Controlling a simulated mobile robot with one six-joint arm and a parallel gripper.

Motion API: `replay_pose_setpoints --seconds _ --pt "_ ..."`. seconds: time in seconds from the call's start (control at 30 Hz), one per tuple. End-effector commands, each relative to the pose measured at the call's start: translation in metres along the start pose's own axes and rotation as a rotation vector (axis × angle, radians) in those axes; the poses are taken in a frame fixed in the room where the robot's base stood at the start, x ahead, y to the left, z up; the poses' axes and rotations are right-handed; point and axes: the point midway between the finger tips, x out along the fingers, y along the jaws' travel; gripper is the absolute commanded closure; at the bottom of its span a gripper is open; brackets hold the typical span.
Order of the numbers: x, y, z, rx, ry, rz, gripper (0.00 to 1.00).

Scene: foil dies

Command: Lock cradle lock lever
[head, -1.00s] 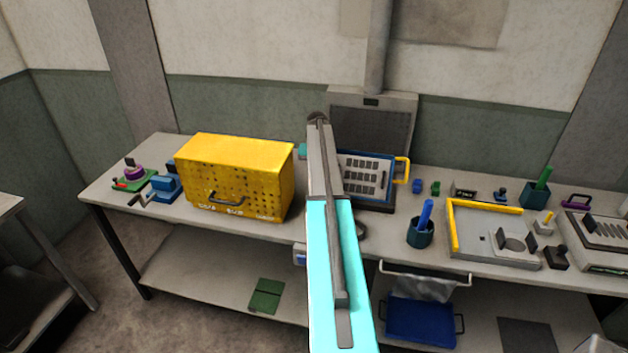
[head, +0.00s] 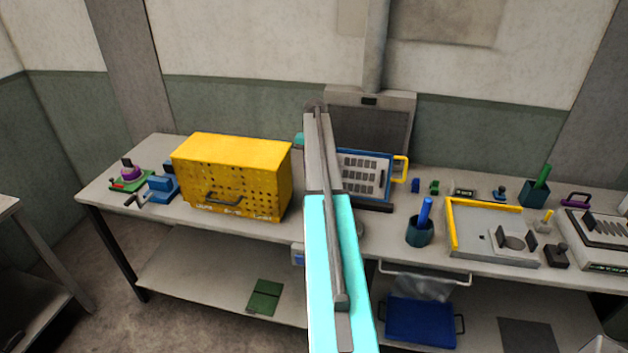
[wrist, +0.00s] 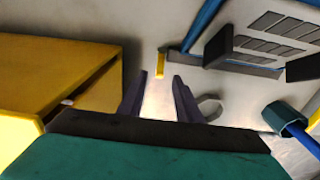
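A small yellow upright piece (wrist: 160,64), which looks like the lock lever's grip, stands beyond my fingers in the wrist view, beside a grey bar and a blue frame edge (wrist: 203,22). My gripper (wrist: 160,97) is open and empty, its two dark fingers apart. The yellow piece is roughly centred between them, farther off and apart from them. In the head view, the blue frame with its grey plate (head: 363,172) and yellow handle (head: 401,169) sits in the device on the bench. My arm hides its left side, the lever and my fingers there.
A yellow perforated box (head: 232,177) stands close left of my arm; its side (wrist: 55,65) fills the left of the wrist view. A dark teal cup with a blue stick (head: 420,232) stands to the right. A grey upright panel (head: 370,122) is behind the frame.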

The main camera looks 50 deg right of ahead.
Motion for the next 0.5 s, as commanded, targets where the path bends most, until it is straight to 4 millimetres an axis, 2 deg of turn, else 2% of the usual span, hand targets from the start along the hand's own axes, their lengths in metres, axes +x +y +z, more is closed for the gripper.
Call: replay_pose_setpoints --seconds 0.5 --pt "-0.064 0.000 0.002 0.001 -0.003 0.000 0.69"
